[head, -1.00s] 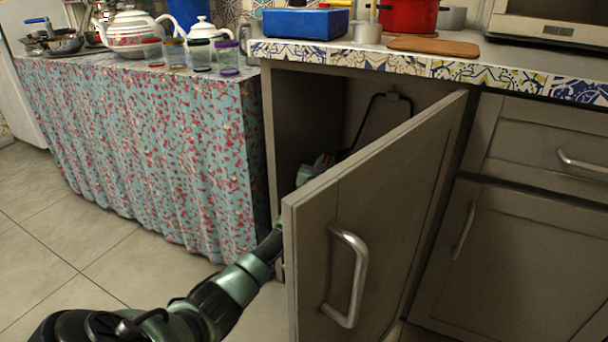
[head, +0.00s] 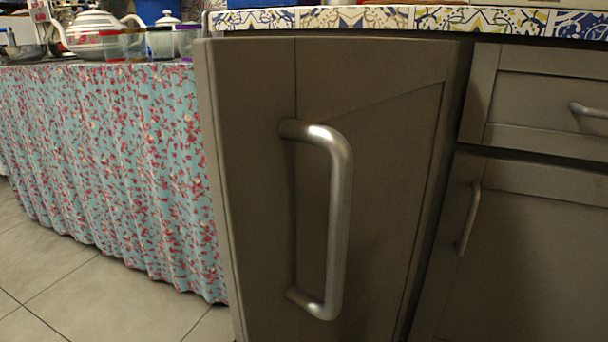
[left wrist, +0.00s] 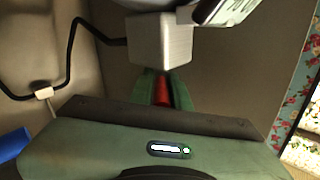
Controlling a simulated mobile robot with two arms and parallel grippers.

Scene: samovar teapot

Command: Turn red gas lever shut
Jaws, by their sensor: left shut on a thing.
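The red gas lever (left wrist: 162,92) shows in the left wrist view as a short red piece below a pale box-shaped fitting (left wrist: 160,40). My left gripper (left wrist: 163,80) has its green fingers on either side of the lever and is shut on it. The fingers and gripper body cover part of the lever, so its exact angle is hard to tell. In the head view, the cabinet door (head: 380,160) hides the lever and my left gripper. My right gripper is in neither view.
A black hose (left wrist: 72,40) runs along the cabinet's inner wall beside the fitting. The door with its metal handle (head: 340,220) stands ajar in front. A floral curtain (head: 110,170) hangs to the left. A blue thing (left wrist: 12,143) lies at the wrist view's left edge.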

